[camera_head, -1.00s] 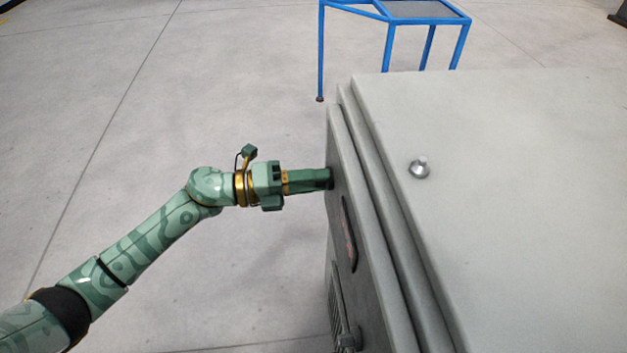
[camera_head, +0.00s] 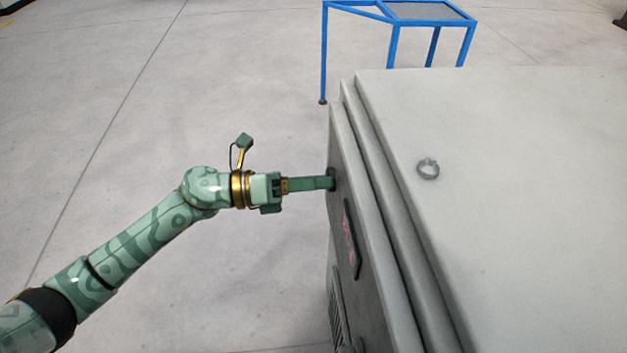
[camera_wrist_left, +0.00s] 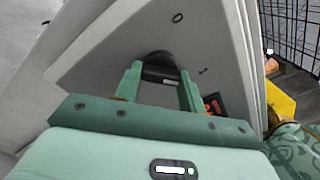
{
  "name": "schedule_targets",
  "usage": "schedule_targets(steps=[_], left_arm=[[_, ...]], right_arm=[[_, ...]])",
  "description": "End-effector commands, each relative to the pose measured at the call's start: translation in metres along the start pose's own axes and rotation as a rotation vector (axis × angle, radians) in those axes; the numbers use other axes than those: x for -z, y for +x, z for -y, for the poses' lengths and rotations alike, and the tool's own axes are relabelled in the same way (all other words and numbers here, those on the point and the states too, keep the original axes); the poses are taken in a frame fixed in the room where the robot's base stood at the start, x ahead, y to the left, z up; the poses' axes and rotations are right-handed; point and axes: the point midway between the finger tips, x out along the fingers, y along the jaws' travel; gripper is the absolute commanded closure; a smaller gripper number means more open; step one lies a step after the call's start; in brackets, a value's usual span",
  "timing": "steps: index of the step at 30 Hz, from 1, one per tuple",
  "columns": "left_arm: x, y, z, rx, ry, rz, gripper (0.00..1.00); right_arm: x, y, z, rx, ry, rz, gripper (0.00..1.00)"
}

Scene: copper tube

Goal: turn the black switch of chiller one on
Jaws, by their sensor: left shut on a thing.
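The chiller is a grey cabinet (camera_head: 500,180) at the right of the head view. Its black switch (camera_head: 332,177) sits on the cabinet's left-facing front, mostly hidden there by my fingers. In the left wrist view the round black switch (camera_wrist_left: 160,62) shows on the pale panel, with printed marks 0 and 1 beside it. My left gripper (camera_head: 328,182) is shut on the switch, with one finger on each side of its handle in the left wrist view (camera_wrist_left: 160,76). A pale mark shows on the handle. My right gripper is not in view.
A dark display (camera_head: 351,240) with red marks is on the same front, near the switch, with a vent (camera_head: 338,312) lower down. A blue frame stand (camera_head: 400,22) is behind. The floor at left is clear.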

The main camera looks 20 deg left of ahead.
Motion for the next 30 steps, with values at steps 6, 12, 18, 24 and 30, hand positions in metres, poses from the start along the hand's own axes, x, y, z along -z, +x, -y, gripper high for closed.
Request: schedule_targets(steps=[6, 12, 18, 24, 30], left_arm=[[0.004, 0.0, -0.002, -0.003, -0.004, -0.006, 0.83], [0.003, 0.0, -0.002, -0.002, -0.004, -0.005, 0.38], [0.002, 0.0, -0.001, -0.001, -0.003, -0.003, 0.38], [0.001, -0.002, -0.001, -0.001, -0.003, -0.002, 0.38], [0.0, -0.032, 0.001, -0.004, -0.003, -0.003, 0.38]], right_arm=[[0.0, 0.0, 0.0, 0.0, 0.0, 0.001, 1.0], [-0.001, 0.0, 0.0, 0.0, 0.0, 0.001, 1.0], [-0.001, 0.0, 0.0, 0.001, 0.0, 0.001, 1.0], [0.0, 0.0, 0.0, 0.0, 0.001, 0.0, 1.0], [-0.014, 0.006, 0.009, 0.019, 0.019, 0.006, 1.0]])
